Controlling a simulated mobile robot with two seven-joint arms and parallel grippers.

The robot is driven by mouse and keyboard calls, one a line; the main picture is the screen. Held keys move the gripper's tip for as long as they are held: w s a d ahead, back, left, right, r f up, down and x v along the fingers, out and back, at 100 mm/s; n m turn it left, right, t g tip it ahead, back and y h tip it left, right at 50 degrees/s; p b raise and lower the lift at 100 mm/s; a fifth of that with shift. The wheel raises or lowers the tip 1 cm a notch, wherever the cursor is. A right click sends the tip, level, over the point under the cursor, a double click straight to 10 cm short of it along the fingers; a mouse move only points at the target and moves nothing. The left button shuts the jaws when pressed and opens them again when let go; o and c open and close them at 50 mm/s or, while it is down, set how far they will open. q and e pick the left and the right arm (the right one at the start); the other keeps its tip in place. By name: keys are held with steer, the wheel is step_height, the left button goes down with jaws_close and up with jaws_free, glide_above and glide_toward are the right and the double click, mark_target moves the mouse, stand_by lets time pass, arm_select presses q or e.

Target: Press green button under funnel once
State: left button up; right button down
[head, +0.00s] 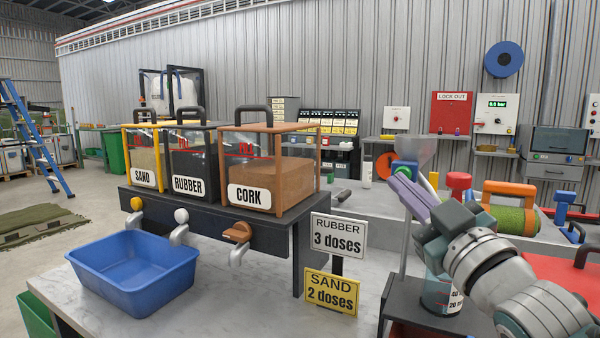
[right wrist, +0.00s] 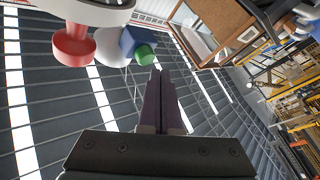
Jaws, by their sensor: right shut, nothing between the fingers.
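The grey funnel (head: 415,150) stands right of centre in the head view. A blue block (head: 404,168) sits just below it. In the right wrist view the green button (right wrist: 145,54) sticks out of the blue block (right wrist: 137,38). My right gripper (head: 397,179) has purple fingers, shut and empty, with the tips at the blue block. In the right wrist view the fingertips (right wrist: 157,71) appear just short of the green button; I cannot tell if they touch. My left gripper is out of view.
A measuring cup (head: 438,292) stands below my right wrist. A red knob (head: 459,182) and a turf roll (head: 508,217) are to the right. Bins of sand, rubber and cork stand left on a dark stand (head: 268,238), with a blue tub (head: 136,285) in front.

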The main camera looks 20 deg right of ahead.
stand_by(0.3)
steer(key=shift+w+d, duration=0.3)
stand_by(0.3)
steer(key=shift+w+d+b, duration=0.3)
steer(key=shift+d+b, duration=0.1)
steer(key=shift+d, duration=0.05)
stand_by(0.5)
steer(key=shift+a, duration=0.1)
stand_by(0.5)
steer(key=shift+s+a+p, duration=0.55)
steer(key=shift+s+a, duration=0.05)
